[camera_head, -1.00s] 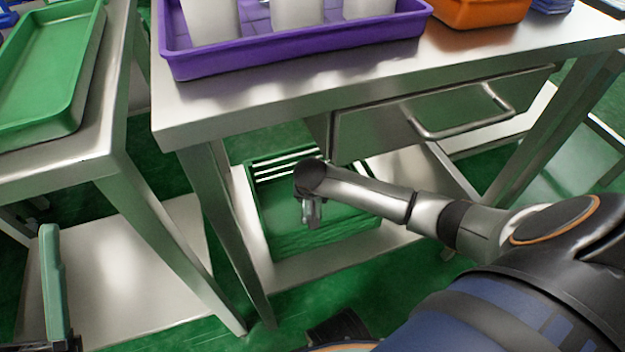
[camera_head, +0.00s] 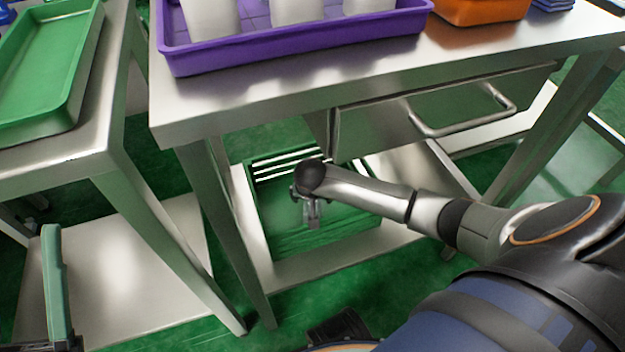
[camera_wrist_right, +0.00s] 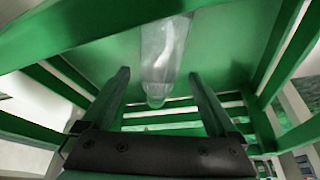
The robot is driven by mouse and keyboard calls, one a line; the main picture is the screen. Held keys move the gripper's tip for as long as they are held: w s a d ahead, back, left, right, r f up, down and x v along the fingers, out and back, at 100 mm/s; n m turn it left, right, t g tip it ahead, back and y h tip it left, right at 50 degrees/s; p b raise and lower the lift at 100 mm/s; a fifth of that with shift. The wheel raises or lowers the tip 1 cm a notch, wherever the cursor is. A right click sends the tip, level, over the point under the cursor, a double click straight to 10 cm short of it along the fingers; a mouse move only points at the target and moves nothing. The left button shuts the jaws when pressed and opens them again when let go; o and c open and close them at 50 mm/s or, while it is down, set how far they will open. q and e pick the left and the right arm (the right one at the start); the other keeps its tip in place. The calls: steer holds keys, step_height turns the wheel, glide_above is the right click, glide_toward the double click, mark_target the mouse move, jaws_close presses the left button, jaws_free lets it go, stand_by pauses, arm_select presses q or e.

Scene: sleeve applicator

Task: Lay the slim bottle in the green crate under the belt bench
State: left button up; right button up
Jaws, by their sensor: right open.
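The green crate (camera_head: 330,242) sits on the lower shelf under the belt bench. My right gripper (camera_head: 312,222) points down over the crate, with its fingers (camera_wrist_right: 158,75) open. In the right wrist view the slim clear bottle (camera_wrist_right: 163,50) shows inside the crate, lengthwise between and beyond the open fingers, with a visible gap on each side. I cannot make out the bottle in the head view. A green upright finger (camera_head: 56,285) with a dark base at the lower left appears to be part of my left gripper; its other finger is out of view.
The bench top (camera_head: 330,95) carries a purple tray (camera_head: 300,50) with white containers and an orange bin (camera_head: 482,12). A drawer with a bar handle (camera_head: 465,125) hangs right of the crate. A bench leg (camera_head: 235,230) stands to its left. A side table (camera_head: 95,160) holds a green tray (camera_head: 45,65).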

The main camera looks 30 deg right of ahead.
arm_select(q)
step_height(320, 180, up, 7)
steer(key=p, duration=0.6)
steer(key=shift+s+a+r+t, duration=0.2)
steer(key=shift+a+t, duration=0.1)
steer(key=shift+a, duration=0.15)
arm_select(e)
steer(key=v, duration=1.3)
steer(key=shift+w, duration=0.25)
steer(key=shift+d, duration=0.15)
